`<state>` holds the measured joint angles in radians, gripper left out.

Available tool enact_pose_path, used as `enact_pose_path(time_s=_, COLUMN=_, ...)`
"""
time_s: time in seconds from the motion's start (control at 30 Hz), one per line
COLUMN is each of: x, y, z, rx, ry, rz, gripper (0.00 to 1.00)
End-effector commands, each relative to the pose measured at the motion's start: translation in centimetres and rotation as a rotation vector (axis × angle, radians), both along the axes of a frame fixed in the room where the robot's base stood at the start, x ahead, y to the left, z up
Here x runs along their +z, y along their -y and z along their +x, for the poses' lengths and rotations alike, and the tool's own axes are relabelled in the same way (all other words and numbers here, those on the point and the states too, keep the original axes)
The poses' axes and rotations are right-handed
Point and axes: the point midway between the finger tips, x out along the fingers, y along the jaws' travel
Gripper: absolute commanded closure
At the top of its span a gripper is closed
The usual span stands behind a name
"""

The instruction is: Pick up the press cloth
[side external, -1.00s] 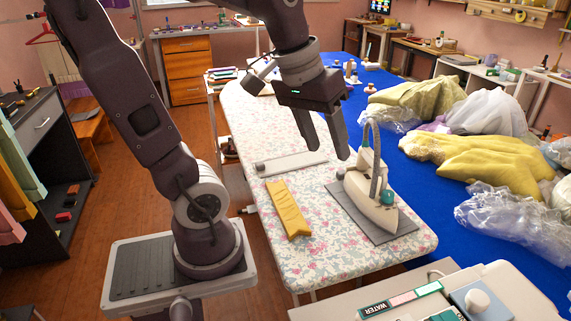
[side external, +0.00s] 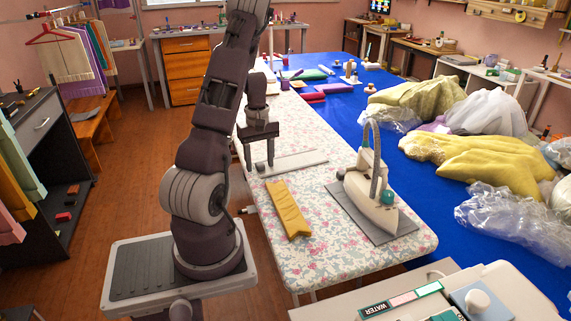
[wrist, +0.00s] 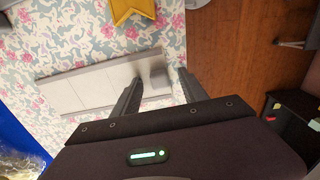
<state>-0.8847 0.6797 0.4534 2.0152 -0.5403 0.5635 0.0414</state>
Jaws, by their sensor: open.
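A pale, flat strip with crosswise fold lines (side external: 298,161) lies on the floral ironing board (side external: 310,255); it looks like the press cloth. It also shows in the wrist view (wrist: 85,92). A small raised grey block (wrist: 158,78) stands at its end. My gripper (side external: 260,164) is open and empty, pointing down at that end of the strip. In the wrist view, the fingertips (wrist: 159,76) lie on either side of the block. I cannot tell whether they touch the board.
A yellow notched piece (side external: 288,209) lies on the board nearer the camera. An iron (side external: 370,197) stands on a grey mat (side external: 398,233) to the right. Yellow garments (side external: 480,160) and clear plastic (side external: 510,215) lie on the blue table (side external: 408,185).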

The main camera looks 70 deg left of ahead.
Motion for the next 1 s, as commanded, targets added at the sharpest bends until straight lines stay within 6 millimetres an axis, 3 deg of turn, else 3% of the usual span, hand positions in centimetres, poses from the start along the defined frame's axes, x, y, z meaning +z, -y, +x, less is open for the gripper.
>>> enact_pose_path(time_s=0.17, x=-0.1, y=0.0, z=0.0, rx=-0.001, ry=0.0, rz=0.0, gripper=0.49)
enact_pose_path(time_s=0.43, x=0.0, y=0.0, z=0.0, rx=-0.001, ry=0.0, rz=0.0, gripper=1.0)
enact_pose_path(time_s=0.77, x=0.5, y=0.0, z=0.1, rx=-0.002, ry=0.002, rz=0.001, gripper=1.0)
enact_pose_path(time_s=1.0, x=6.3, y=-0.1, z=0.1, rx=-0.004, ry=0.003, rz=0.004, gripper=1.0)
